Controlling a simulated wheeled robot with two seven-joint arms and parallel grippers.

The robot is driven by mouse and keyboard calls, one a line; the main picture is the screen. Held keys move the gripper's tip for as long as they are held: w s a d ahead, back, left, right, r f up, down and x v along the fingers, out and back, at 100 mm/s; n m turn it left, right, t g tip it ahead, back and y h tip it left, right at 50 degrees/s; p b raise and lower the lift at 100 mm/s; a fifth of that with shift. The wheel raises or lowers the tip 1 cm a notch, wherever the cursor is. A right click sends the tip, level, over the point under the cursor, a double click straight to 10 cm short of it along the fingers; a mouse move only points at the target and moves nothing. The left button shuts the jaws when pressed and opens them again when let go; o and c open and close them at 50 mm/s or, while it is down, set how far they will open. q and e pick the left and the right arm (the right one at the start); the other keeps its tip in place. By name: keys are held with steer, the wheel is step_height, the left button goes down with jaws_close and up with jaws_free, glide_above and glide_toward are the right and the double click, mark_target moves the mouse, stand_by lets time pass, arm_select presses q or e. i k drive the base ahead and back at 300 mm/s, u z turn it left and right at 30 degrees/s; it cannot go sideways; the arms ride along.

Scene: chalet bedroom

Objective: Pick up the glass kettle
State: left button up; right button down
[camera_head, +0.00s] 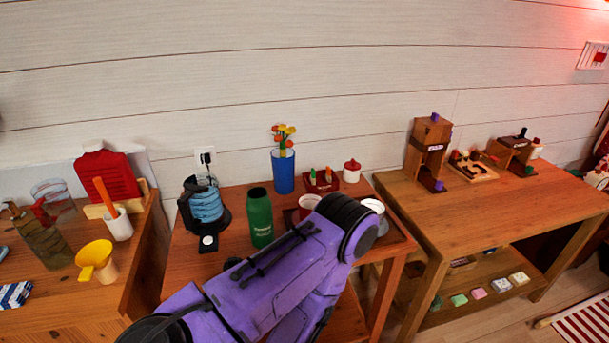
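The glass kettle (206,203) stands upright at the back left of the small middle table (233,262). It has a clear body with a bluish content and a black handle on its left side. A black base part with a round pale dial (208,241) shows in front of it. A purple arm of mine crosses the front of this table, to the right of and below the kettle, apart from it in the picture. Neither gripper shows in the view.
A green bottle (260,217) stands close right of the kettle, with a blue vase (283,171) behind it. A tray (291,214) with cups is partly hidden by my arm. Wooden tables flank both sides.

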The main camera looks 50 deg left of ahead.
mark_target(202, 203)
steer(key=z, duration=0.9)
steer(key=k, duration=1.65)
steer(key=u, duration=1.75)
